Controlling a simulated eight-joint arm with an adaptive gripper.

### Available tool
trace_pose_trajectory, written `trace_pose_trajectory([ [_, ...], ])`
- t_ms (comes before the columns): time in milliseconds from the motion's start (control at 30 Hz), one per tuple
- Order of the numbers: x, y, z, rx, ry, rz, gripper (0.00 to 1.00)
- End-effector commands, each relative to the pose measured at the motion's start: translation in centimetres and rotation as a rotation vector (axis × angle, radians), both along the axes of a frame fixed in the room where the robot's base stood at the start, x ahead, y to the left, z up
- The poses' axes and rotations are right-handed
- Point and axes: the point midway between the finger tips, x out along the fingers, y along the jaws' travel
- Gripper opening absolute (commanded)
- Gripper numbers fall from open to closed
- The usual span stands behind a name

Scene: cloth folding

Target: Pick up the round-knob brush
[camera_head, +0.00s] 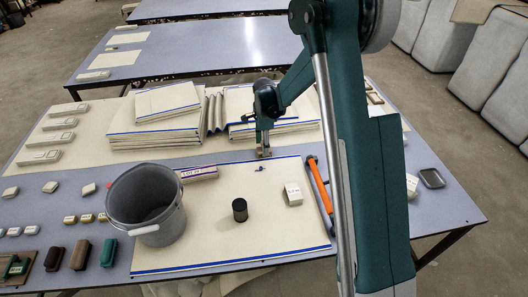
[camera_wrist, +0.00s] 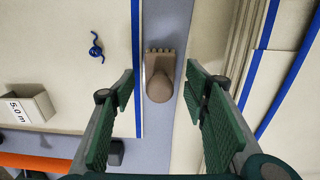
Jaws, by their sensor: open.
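The round-knob brush (camera_wrist: 160,84) shows in the wrist view as a brown piece with a rounded knob end and a row of stubby tufts at the other end. It lies on the grey table strip between a blue-edged cloth and the folded stack. My gripper (camera_wrist: 161,98) is open, with one green padded finger on each side of the brush and visible gaps between. In the head view my gripper (camera_head: 263,151) is low over the same strip, and the brush is largely hidden there. I cannot tell its exact height above the brush.
Folded cloth stacks (camera_head: 165,128) stand behind the gripper. A flat blue-edged cloth (camera_head: 215,240) in front bears a grey bucket (camera_head: 145,204), a black cylinder (camera_head: 239,210), a white block (camera_head: 293,194) and a small blue twist (camera_head: 261,168). An orange-handled tool (camera_head: 320,187) lies at right.

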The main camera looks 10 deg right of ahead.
Motion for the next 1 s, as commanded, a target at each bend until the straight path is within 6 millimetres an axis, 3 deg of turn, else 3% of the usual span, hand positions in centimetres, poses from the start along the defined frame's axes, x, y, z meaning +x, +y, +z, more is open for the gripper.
trace_pose_trajectory([
  [100, 0.0, 0.0, -1.5, 0.000, 0.000, 0.000, 0.45],
  [300, 0.0, 0.0, -2.8, 0.000, 0.000, 0.000, 0.45],
  [867, 0.0, 0.0, -2.8, 0.000, 0.000, 0.000, 0.45],
  [1000, 0.0, 0.0, -2.8, 0.000, 0.000, 0.000, 0.27],
])
